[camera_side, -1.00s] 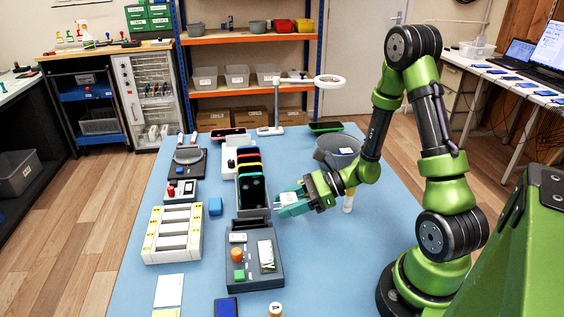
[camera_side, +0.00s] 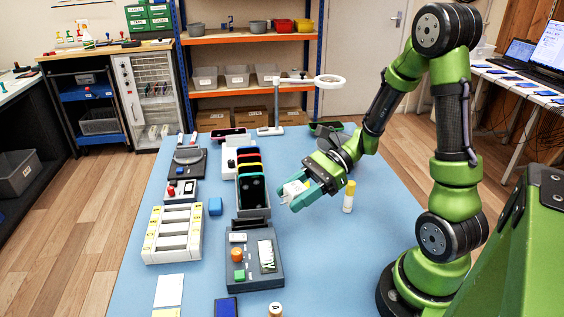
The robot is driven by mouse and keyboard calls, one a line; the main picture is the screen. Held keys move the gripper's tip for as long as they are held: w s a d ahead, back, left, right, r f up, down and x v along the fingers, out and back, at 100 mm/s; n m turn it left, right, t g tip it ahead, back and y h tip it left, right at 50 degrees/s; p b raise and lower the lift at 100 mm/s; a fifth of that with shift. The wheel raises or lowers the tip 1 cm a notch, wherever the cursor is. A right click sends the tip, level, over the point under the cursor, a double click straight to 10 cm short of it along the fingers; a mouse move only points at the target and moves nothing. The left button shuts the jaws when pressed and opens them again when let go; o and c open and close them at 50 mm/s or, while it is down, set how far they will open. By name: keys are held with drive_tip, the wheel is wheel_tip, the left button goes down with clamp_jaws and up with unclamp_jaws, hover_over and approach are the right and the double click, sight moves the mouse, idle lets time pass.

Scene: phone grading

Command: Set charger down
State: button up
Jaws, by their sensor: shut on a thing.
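My gripper (camera_side: 301,192) is at the middle right of the work table, just right of the phone rack. Its teal fingers are shut on a small white block, the charger (camera_side: 295,188). Part of the charger is hidden by the fingers. It appears held above the blue table top (camera_side: 340,270); the exact height is hard to tell.
A rack (camera_side: 253,196) with several coloured phones stands close left of my gripper. A grey test box (camera_side: 254,262) with an orange knob is in front of it. A yellow-and-white stick (camera_side: 349,196) stands upright to the right. The table's front right is clear.

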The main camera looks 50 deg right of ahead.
drive_tip(key=s+d+f+n+g+h, duration=0.1)
drive_tip(key=s+f+n+g+h, duration=0.1)
drive_tip(key=s+n+g, duration=0.6)
drive_tip(key=s+d+f+n+g+h, duration=0.1)
drive_tip(key=s+f+n+g+h, duration=0.1)
drive_tip(key=s+n+g, duration=0.65)
drive_tip(key=d+r+n+t+h, duration=0.1)
drive_tip(key=d+r+n+h, duration=0.2)
drive_tip(key=d+n+h, duration=0.55)
drive_tip(key=d+r+n+h, duration=0.3)
drive_tip(key=d+n+h, duration=0.4)
drive_tip(key=d+h, duration=0.15)
drive_tip(key=h, duration=0.1)
hover_over(386, 227)
wheel_tip(386, 227, down, 6)
drive_tip(key=shift+t, duration=0.25)
drive_tip(key=shift+f, duration=4.45)
drive_tip(key=o, duration=1.2)
drive_tip(key=shift+f, duration=0.1)
